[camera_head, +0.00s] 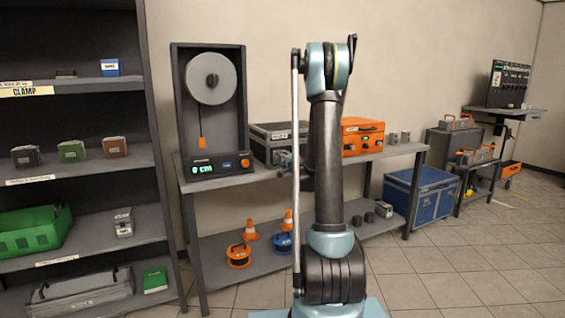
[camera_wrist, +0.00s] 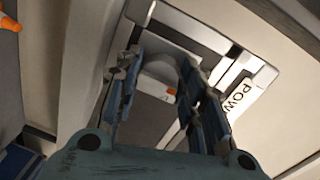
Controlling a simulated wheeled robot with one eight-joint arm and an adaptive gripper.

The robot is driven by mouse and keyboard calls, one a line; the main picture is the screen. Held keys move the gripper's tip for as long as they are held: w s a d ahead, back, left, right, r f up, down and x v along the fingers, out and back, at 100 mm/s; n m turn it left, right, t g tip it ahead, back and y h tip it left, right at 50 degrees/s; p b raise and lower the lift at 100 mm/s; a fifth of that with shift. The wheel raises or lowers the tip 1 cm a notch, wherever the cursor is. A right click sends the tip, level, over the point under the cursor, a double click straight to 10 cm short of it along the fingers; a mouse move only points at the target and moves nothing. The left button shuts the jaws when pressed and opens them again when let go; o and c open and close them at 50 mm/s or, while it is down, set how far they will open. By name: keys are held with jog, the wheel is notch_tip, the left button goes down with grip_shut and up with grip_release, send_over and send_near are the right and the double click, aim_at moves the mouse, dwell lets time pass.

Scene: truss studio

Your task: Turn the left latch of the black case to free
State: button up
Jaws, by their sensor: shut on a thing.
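The black case (camera_head: 268,131) with pale metal edges stands on the workbench, left of the orange case. My upright arm hides its right part. In the wrist view, the case front (camera_wrist: 212,42) fills the middle at a tilt. A grey rounded latch (camera_wrist: 157,70) with a small orange mark beside it lies between my two blue fingers. My gripper (camera_wrist: 160,62) is shut on this latch. In the head view, my gripper (camera_head: 284,158) is small and partly hidden at the case's front. Whether the latch is turned is hard to tell.
A gauge stand with a grey disc and display box (camera_head: 219,164) stands left of the case. The orange case (camera_head: 362,137) is to the right. A white label (camera_wrist: 239,97) reading "POW" sits beside the fingers.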

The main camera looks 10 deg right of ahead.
jog(key=shift+a, duration=0.1)
jog(key=o, duration=1)
jog(key=shift+f, duration=0.15)
jog(key=shift+o, duration=0.2)
jog(key=shift+s, duration=0.1)
jog(key=v, duration=1.1)
jog(key=shift+s, duration=0.3)
